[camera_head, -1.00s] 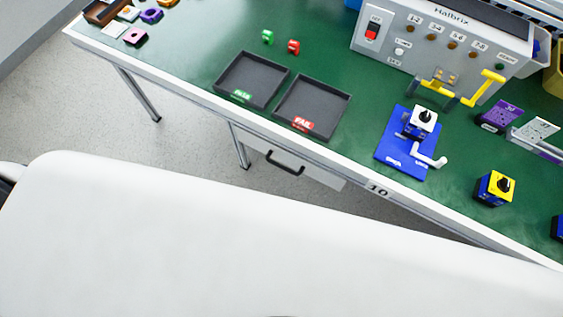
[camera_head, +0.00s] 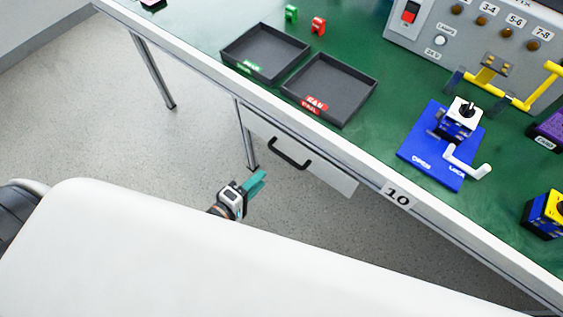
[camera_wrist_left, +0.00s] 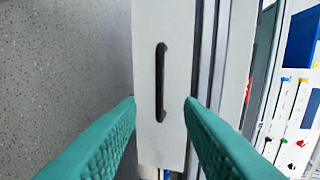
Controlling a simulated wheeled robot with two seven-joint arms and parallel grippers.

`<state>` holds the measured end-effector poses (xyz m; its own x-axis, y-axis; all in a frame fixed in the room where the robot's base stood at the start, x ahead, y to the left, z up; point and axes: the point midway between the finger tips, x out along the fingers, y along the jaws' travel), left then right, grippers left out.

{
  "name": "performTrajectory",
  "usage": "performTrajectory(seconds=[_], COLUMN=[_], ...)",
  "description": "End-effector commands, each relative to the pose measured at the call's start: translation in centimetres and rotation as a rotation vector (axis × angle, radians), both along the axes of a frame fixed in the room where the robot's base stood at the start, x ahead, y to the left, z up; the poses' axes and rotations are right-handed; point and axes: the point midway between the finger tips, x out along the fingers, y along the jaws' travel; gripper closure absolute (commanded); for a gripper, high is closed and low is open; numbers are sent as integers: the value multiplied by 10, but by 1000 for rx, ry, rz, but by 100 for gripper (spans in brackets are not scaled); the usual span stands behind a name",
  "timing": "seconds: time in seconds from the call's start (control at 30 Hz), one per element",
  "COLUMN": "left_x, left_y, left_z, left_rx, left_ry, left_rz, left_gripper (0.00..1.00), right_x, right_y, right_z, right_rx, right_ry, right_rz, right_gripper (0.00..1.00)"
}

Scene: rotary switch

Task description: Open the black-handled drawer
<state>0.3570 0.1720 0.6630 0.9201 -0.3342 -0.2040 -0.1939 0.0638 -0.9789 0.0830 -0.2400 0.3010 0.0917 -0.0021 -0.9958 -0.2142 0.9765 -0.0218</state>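The black handle (camera_head: 289,153) is on the light grey front of a drawer (camera_head: 330,178) under the green-topped table. The drawer looks closed. My left gripper (camera_head: 256,183), with teal fingers, is in front of the drawer, to the left of and below the handle in the head view, and apart from it. In the left wrist view the handle (camera_wrist_left: 160,82) stands upright between the two spread teal fingers (camera_wrist_left: 160,108), beyond their tips. The gripper is open and empty. My right gripper is not in view.
The table's white front edge (camera_head: 210,75) runs above the drawer. A table leg (camera_head: 247,140) stands just left of the drawer. Two dark trays (camera_head: 330,88) and a blue fixture (camera_head: 425,150) are on top. The floor in front is clear.

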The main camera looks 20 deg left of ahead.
Motion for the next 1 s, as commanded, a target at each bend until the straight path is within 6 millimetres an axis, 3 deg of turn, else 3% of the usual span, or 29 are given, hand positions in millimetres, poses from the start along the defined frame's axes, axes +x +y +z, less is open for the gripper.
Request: performTrajectory(seconds=[0.2,0.5,0.93,1.0], left_x=[42,86,96,96], left_y=[-15,-31,-35,-35], left_z=[-8,-19,-22,-22], left_rx=[2,3,4,4], left_ry=[-5,-1,1,1], left_rz=[0,-1,-1,-1], left_gripper=[66,66,66,75], right_x=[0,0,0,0], right_y=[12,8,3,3], right_z=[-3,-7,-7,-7], right_rx=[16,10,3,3], right_ry=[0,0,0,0], right_rz=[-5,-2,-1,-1], right_gripper=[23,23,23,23])
